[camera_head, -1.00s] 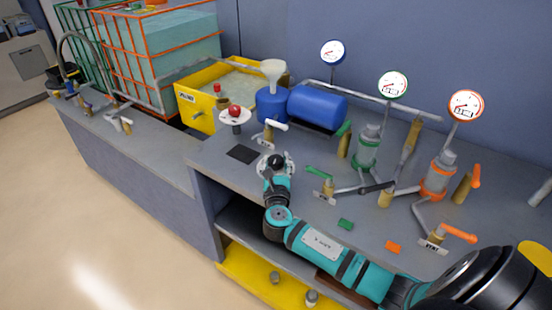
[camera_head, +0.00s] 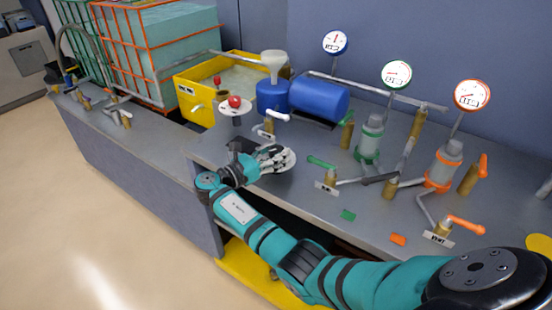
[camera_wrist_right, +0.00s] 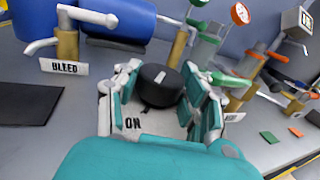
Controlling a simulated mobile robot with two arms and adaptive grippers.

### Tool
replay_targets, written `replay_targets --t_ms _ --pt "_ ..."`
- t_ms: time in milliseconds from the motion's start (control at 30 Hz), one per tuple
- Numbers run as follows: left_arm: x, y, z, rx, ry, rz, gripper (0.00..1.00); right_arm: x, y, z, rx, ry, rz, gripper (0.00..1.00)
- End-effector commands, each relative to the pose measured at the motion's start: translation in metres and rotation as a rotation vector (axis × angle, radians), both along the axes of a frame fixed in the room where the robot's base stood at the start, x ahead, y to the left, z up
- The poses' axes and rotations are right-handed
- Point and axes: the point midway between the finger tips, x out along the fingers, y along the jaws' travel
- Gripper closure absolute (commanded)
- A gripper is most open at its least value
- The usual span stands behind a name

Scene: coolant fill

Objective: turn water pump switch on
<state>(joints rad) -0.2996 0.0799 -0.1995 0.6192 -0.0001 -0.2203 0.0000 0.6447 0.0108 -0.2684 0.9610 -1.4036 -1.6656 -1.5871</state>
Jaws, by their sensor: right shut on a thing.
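The water pump switch is a round black knob (camera_wrist_right: 160,86) with a short white mark on top, over a pale plate (camera_wrist_right: 152,122) that reads "ON" on its near side. In the right wrist view my right gripper (camera_wrist_right: 163,92) has a finger on each side of the knob and is shut on it. In the head view the right gripper (camera_head: 268,158) is low over the bench at the pale round plate (camera_head: 287,160), and its fingers mostly hide the knob. The left gripper is not in view.
A "BLEED" valve (camera_wrist_right: 67,42) stands just behind the switch, with a blue tank (camera_head: 318,98) beyond. A red button (camera_head: 235,102) is behind left. Green-handled (camera_head: 328,175) and orange-handled (camera_head: 455,226) valves stand to the right.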

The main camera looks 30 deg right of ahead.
Motion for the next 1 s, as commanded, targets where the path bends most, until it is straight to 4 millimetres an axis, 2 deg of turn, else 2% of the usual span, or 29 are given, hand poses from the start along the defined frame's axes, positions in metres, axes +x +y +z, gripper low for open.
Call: replay_targets --t_ms 33,300,867,900,1000 --pt "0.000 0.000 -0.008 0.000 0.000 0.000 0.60 0.002 0.000 -0.002 -0.001 -0.003 -0.027 0.91" --pt "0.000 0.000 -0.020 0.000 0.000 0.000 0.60 0.001 0.000 0.000 -0.002 -0.003 -0.128 0.91" --pt "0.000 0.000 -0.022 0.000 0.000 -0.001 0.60 0.001 -0.001 0.001 -0.001 -0.003 -0.156 0.91" --pt "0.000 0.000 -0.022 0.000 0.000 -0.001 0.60 0.001 -0.001 0.001 -0.001 -0.003 -0.156 0.55" --pt "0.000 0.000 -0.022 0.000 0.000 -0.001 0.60 0.001 -0.001 0.001 -0.001 -0.002 -0.156 0.42"
